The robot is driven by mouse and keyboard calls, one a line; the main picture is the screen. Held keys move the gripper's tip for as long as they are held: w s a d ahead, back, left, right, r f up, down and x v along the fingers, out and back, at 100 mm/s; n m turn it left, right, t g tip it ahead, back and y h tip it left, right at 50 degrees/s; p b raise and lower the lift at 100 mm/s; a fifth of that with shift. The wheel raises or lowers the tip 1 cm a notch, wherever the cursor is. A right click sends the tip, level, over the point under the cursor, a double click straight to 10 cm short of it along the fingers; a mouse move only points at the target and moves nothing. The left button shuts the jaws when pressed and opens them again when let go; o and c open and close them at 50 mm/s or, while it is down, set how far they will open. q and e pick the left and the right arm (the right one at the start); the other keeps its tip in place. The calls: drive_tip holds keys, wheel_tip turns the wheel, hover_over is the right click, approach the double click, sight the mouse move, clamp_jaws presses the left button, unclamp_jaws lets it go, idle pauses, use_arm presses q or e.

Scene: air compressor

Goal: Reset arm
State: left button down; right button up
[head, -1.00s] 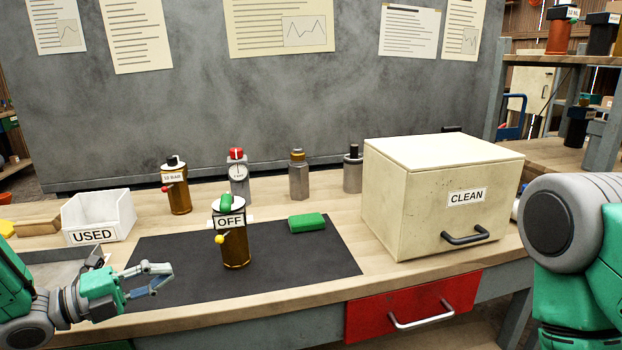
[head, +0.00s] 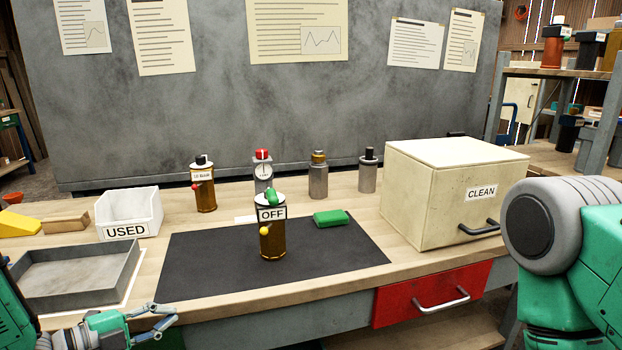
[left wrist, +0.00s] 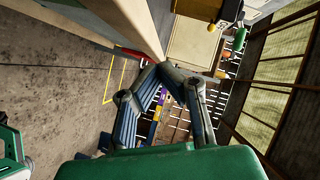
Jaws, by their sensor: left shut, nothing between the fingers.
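My left gripper (head: 172,318) is low at the left in the head view, in front of the bench's front edge and below the black mat. Its fingers also show in the left wrist view (left wrist: 172,85), shut with nothing between them. My right arm (head: 565,260) fills the right side of the head view, and its gripper is out of frame. An amber unit labelled OFF (head: 272,240), with a green top and a yellow knob, stands upright on the black mat (head: 210,275). Neither gripper touches it.
A grey tray (head: 75,275), a white USED bin (head: 130,213) and a yellow object (head: 18,223) lie left. A green block (head: 330,218) lies on the mat. Several bottle-like units stand behind. A cream CLEAN box (head: 440,210) stands right, above a red drawer (head: 410,300).

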use_arm(q)
drive_tip(key=s+d+f+n+g+y, duration=0.2)
drive_tip(key=s+f+n+g+y, duration=0.35)
drive_tip(key=s+f+n, duration=0.8)
drive_tip(key=s+a+f+n+g+y, duration=0.1)
drive_tip(key=s+f+n+g+y, duration=0.1)
drive_tip(key=s, duration=0.7)
drive_tip(key=s+a+f+n+g+y, duration=0.2)
drive_tip(key=s+f+n, duration=0.3)
drive_tip(key=s, duration=0.4)
drive_tip(key=shift+s+a+n+g+y+p, duration=0.2)
drive_tip(key=shift+n+g+y+p, duration=0.2)
drive_tip(key=shift+g+y, duration=0.2)
drive_tip(key=shift+d, duration=0.2)
drive_tip(key=shift+a, duration=0.1)
